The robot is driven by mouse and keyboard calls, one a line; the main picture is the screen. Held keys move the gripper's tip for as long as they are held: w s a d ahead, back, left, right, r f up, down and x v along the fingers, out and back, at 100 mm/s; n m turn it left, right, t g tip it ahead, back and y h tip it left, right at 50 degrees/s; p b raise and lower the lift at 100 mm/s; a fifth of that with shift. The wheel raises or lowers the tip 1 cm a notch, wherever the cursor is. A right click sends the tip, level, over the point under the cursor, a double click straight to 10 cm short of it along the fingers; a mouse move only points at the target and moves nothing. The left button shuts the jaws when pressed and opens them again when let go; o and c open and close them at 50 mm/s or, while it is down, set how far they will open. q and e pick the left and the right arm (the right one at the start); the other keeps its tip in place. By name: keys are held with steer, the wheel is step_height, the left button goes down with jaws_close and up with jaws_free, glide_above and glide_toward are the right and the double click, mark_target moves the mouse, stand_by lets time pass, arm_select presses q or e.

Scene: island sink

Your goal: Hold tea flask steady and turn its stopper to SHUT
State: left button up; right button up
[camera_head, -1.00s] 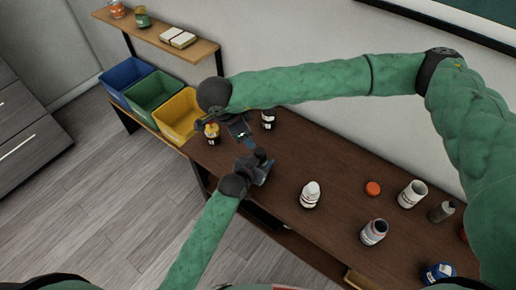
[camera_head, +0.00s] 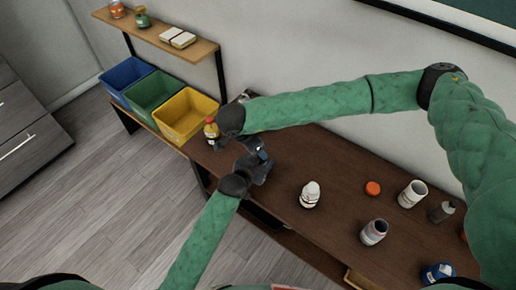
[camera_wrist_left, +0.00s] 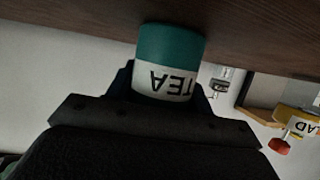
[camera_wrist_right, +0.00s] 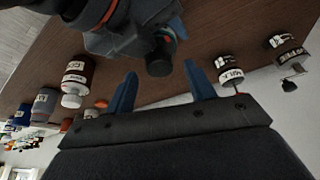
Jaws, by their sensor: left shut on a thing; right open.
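The tea flask (camera_wrist_left: 172,62), teal with a white band reading TEA, shows in the left wrist view between the jaws of my left gripper (camera_head: 262,172), which is shut on it. In the right wrist view a dark round knob (camera_wrist_right: 159,62), apparently its stopper, shows beyond and between the fingertips of my right gripper (camera_wrist_right: 160,88). My right gripper is open and appears apart from the knob. In the head view both grippers are close together over the table's left part, and they hide most of the flask. The SHUT mark cannot be seen.
A yellow bottle with a red cap (camera_head: 211,130) stands left of my grippers, near the yellow bin (camera_head: 186,116). A white-topped bottle (camera_head: 310,195), an orange-red lid (camera_head: 373,188) and several other containers stand to the right.

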steer(key=shift+x, duration=0.85)
steer(key=c, duration=1)
steer(key=n+y, duration=0.1)
steer(key=n, duration=0.2)
steer(key=n+t, duration=0.1)
steer(key=n, duration=0.1)
steer(key=shift+d+n+y, duration=0.15)
steer(key=shift+n+y, duration=0.25)
steer(key=shift+s+d+n+t+y, duration=0.1)
steer(key=shift+n+t+y, duration=0.25)
steer(key=shift+n, duration=0.75)
steer(key=shift+n+t+y, duration=0.15)
steer(key=shift+n+y, duration=0.3)
steer(key=shift+n, duration=0.65)
